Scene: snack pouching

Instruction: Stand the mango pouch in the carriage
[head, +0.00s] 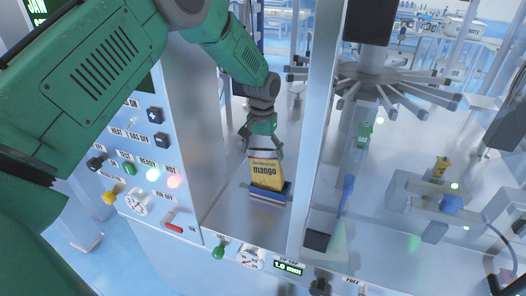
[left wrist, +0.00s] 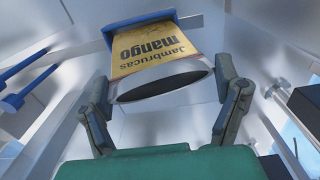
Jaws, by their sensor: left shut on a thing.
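The mango pouch (head: 267,175) is yellow with a pale top and stands upright, its lower end in the blue carriage (head: 270,195). My left gripper (head: 263,151) is above it, pointing down, with its fingers shut on the two sides of the pouch's top. In the left wrist view the pouch (left wrist: 155,48) shows its "mango" print and a dark, open mouth facing the gripper (left wrist: 163,88). The carriage (left wrist: 118,36) shows there as a blue edge around the pouch's far end. My right gripper is not in view.
A metal upright (head: 317,130) stands close to the right of the carriage. A control panel (head: 140,165) with knobs and lights is at the left. A spoked wheel (head: 372,75) and a small yellow pouch (head: 441,167) are to the right. Gauges and knobs line the front edge.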

